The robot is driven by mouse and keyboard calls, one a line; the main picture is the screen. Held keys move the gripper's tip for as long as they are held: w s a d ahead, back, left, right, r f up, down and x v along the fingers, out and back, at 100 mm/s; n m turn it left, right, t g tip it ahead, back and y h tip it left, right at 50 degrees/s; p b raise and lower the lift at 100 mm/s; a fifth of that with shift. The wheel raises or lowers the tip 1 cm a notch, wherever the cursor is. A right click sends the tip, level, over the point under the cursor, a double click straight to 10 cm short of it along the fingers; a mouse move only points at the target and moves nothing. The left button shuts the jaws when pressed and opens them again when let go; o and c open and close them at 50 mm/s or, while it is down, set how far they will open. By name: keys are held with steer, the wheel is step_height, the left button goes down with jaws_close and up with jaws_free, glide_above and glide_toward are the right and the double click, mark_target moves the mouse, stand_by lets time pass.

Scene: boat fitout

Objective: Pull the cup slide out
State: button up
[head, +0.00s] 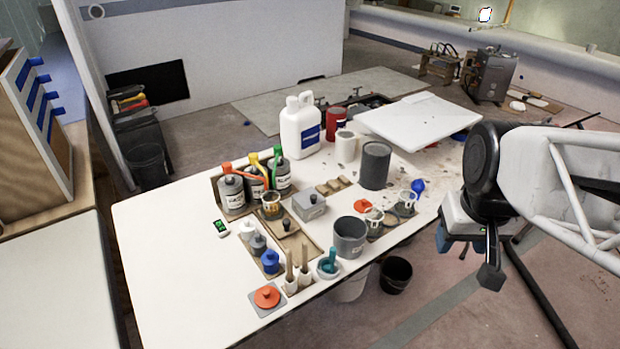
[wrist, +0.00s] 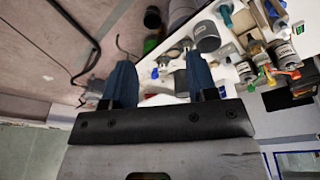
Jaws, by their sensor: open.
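A wooden slide (head: 295,240) with a small dark knob lies on the white table, in front of the bottle rack. A clear cup with an amber band (head: 270,206) stands at its back end. I take this to be the cup slide, but I cannot tell how far it sits in the rack. My gripper (head: 476,262) is off the table's right side, well apart from the slide. In the wrist view my gripper (wrist: 161,78) shows two blue fingers spread wide with nothing between them. The slide is too small there to make out surely.
Three labelled bottles (head: 255,180) stand in the rack. A grey lidded box (head: 309,205), a grey bucket (head: 349,237), a dark grey cylinder (head: 375,166) and clear cups crowd the slide's right. A white jug (head: 301,128) stands behind. The table's left part is clear.

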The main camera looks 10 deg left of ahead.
steer(key=w+a+f+n, duration=0.25)
steer(key=w+a, duration=0.35)
steer(key=w, duration=0.5)
steer(key=n+g, duration=0.2)
steer(key=n, duration=0.8)
glide_above(287, 221)
steer(key=shift+m, duration=0.25)
steer(key=f, duration=2.4)
steer(key=shift+s+d, duration=0.1)
steer(key=shift+d, duration=0.3)
steer(key=shift+a+f, duration=0.35)
steer(key=shift+f, duration=0.15)
steer(key=shift+f, duration=3.75)
